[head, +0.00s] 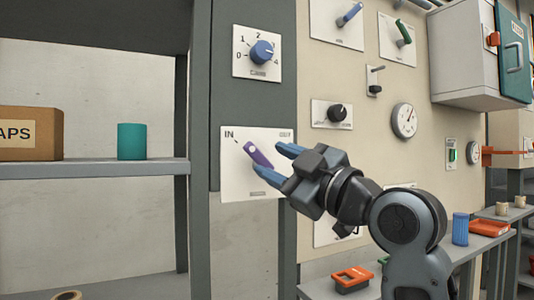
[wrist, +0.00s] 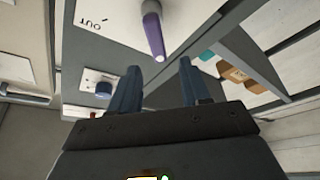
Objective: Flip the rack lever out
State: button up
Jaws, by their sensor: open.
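The rack lever (head: 256,153) is a purple handle on a white plate (head: 235,184) on the grey post. The plate reads IN at upper left, and the small word at upper right is blurred. The lever slants from upper left to lower right, with a short dark mark beyond its upper-left end. My gripper (head: 270,159) has blue fingers, open and empty, on either side of the lever's lower-right end. In the wrist view the lever (wrist: 153,36) points between the fingers (wrist: 158,68), just beyond their tips, and the plate reads OUT upside down. I see no contact.
A dial (head: 262,52) numbered from 0 sits above the plate. Other switches, a black knob (head: 337,112) and a gauge (head: 404,120) are on the beige panel to the right. A shelf at left holds a cardboard box (head: 30,134) and a teal cylinder (head: 132,141).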

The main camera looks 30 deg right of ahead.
aim_at(254, 152)
jog(key=shift+p+x, duration=0.65)
jog(key=shift+x, duration=3.2)
jog(key=shift+c, duration=0.4)
grip_shut()
